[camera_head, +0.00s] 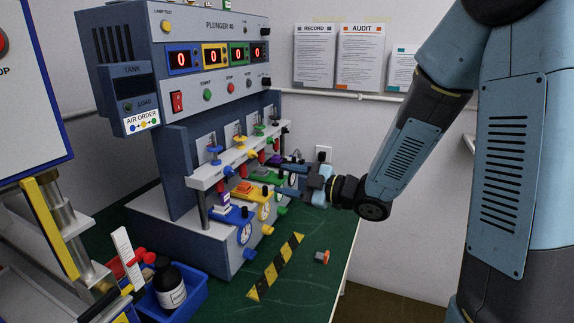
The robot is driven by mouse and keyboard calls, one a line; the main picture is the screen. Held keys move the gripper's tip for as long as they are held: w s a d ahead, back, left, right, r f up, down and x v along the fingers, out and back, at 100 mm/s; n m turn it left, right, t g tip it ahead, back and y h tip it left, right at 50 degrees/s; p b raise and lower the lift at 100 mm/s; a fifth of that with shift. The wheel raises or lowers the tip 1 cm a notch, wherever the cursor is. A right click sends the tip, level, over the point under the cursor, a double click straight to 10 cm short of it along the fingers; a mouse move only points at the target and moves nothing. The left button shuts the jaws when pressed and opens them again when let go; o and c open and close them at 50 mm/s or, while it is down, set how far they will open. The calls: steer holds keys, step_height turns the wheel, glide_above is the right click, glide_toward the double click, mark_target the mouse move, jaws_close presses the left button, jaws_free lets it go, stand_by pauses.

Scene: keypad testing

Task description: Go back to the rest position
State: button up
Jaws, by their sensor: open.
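My arm (405,160) comes in from the right in the head view. My gripper (284,180) is at its left end, at the right side of the plunger machine (190,120). Its fingers point left toward the row of coloured stations, close to the green one (266,176). The fingers look apart, with no object visible between them. Small parts of the machine behind the fingers are partly hidden, and I cannot tell whether the fingers touch them.
The machine stands on a green table (215,285). A striped black and yellow bar (275,267) and a small orange-capped part (322,257) lie in front. Wall sheets (315,55) hang behind.

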steer(key=d+r+m+t+h, duration=0.2)
steer(key=d+r+m+h, duration=0.2)
steer(key=d+m+h, duration=0.45)
steer(key=d+r+m+t+h, duration=0.25)
steer(key=d+m+h, duration=0.3)
steer(key=d, duration=0.55)
steer(key=s+d+r+m+g+h, duration=0.1)
steer(key=s+d+m+g, duration=0.1)
steer(key=s, duration=0.8)
steer(key=s+d+r+m+g, duration=0.1)
steer(key=s+m+g, duration=0.3)
steer(key=s, duration=0.7)
steer(key=shift+d+m+g+h, duration=0.4)
steer(key=shift+d+m, duration=0.1)
steer(key=shift+m, duration=0.5)
